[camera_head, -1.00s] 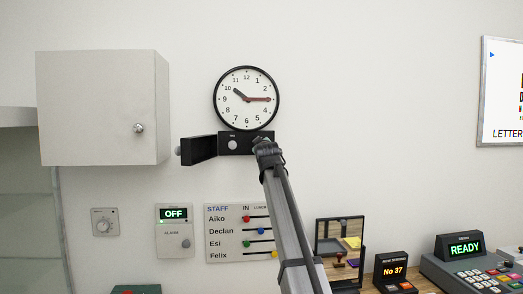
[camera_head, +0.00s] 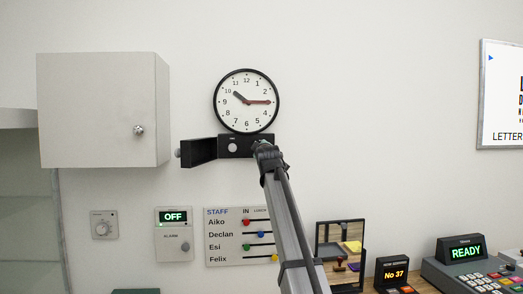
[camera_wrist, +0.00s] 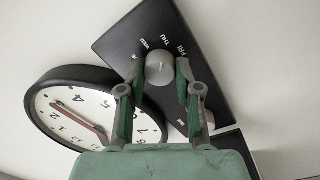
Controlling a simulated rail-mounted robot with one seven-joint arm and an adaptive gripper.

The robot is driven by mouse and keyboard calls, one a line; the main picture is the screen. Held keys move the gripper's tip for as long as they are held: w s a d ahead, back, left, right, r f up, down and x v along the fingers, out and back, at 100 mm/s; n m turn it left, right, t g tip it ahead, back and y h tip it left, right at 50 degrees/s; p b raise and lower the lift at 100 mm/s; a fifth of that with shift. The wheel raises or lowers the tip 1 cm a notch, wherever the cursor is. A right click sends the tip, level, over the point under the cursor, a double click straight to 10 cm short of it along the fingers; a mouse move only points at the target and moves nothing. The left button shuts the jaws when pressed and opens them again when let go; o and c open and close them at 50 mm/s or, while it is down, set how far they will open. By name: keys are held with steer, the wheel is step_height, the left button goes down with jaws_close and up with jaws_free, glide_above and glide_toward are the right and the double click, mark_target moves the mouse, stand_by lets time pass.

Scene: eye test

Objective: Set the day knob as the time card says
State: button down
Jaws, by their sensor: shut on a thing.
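The day knob (camera_wrist: 159,69) is a round grey dial on a black panel (camera_wrist: 128,42) with white day words. WED, THU and FRI are readable around it in the wrist view. My gripper (camera_wrist: 159,71) has one finger on each side of the knob and is shut on it. In the head view my gripper (camera_head: 262,147) is at the right part of the black box (camera_head: 224,152) under the wall clock (camera_head: 246,101) and hides the day knob. I cannot tell where the knob points. I cannot make out a time card.
The box's black flap (camera_head: 198,152) hangs open to the left, beside a pale round knob (camera_head: 232,147). A white cabinet (camera_head: 95,110) is at left. Below are a small dial (camera_head: 104,225), an alarm panel (camera_head: 174,248) reading OFF and a staff board (camera_head: 222,248).

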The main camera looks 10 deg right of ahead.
steer(key=c, duration=0.8)
jaws_free()
steer(key=s, duration=1.2)
steer(key=shift+a+f, duration=0.2)
steer(key=shift+a, duration=0.15)
steer(key=shift+d, duration=0.1)
